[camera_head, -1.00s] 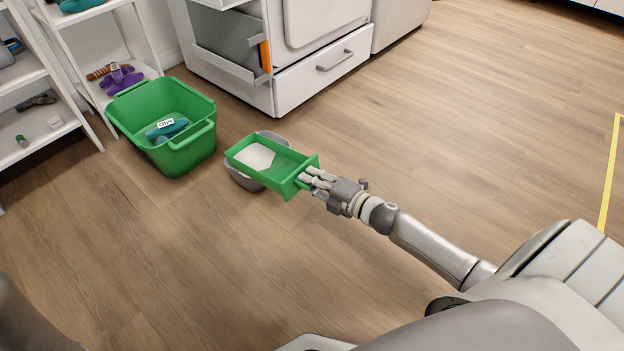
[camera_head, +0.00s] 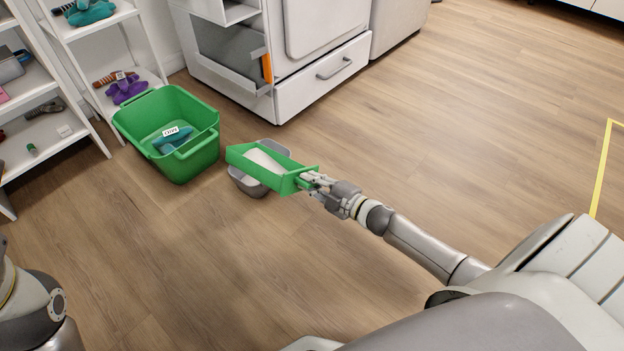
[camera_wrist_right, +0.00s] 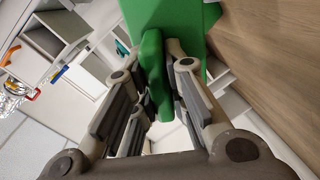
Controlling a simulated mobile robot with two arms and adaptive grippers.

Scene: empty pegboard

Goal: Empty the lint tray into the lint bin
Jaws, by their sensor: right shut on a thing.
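The green lint tray (camera_head: 292,181) is in the air over the small grey lint bin (camera_head: 248,185) in the head view. It is tilted sideways, and a pale layer of lint (camera_head: 263,159) still shows inside it. My right gripper (camera_head: 309,181) is shut on the tray's handle at its right end. In the right wrist view the green handle (camera_wrist_right: 154,72) sits between the fingers. The tray hides much of the bin, including most of its inside. My left gripper is not in view.
A large green basket (camera_head: 190,158) with a labelled teal item (camera_head: 172,139) stands left of the bin. White shelves (camera_head: 50,65) are at the left. A white appliance with a drawer (camera_head: 322,85) stands behind. Wooden floor (camera_head: 170,260) is clear in front.

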